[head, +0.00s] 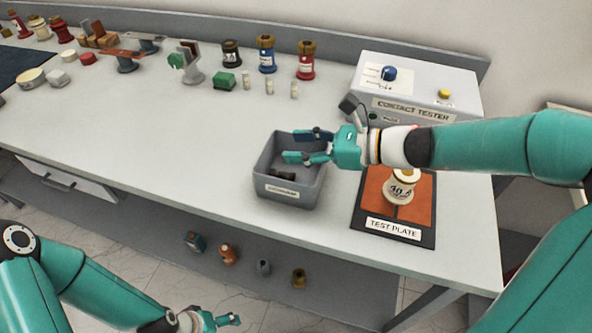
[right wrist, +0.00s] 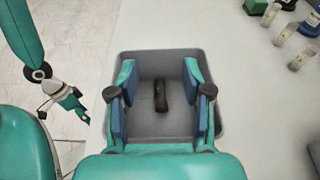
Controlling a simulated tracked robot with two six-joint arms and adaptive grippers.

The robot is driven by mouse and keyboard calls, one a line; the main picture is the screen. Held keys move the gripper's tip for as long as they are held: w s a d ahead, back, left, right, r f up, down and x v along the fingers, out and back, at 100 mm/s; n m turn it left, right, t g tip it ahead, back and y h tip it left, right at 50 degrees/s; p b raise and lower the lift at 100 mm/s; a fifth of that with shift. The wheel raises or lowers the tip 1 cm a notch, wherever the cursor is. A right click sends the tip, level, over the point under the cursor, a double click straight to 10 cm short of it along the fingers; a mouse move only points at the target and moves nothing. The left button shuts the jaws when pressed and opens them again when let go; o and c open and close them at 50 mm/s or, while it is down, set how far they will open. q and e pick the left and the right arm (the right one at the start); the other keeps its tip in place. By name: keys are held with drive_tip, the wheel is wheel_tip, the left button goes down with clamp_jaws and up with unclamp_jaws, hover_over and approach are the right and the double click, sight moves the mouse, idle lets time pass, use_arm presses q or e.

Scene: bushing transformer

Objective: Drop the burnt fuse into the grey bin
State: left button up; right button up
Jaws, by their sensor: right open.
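The grey bin (head: 307,197) stands near the table's front edge, with a white label on its front. The burnt fuse (head: 283,174) is a dark, short cylinder lying on the bin's floor. It also shows in the right wrist view (right wrist: 160,96), between my fingers in the picture. My right gripper (head: 302,145) is open and empty over the bin, with its fingers apart from the fuse. My left gripper (head: 226,320) is low at the front, below the table's edge, away from the bin. Its jaws are too small to read.
The test plate (head: 366,216), bearing a cream spool-shaped part (head: 398,190), lies right of the bin. The contact tester (head: 440,85) stands behind it. Several small white fuses (head: 270,86), a green block (head: 224,81) and bushings (head: 306,62) stand farther back. The table left of the bin is clear.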

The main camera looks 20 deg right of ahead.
drive_tip(key=v, duration=1.2)
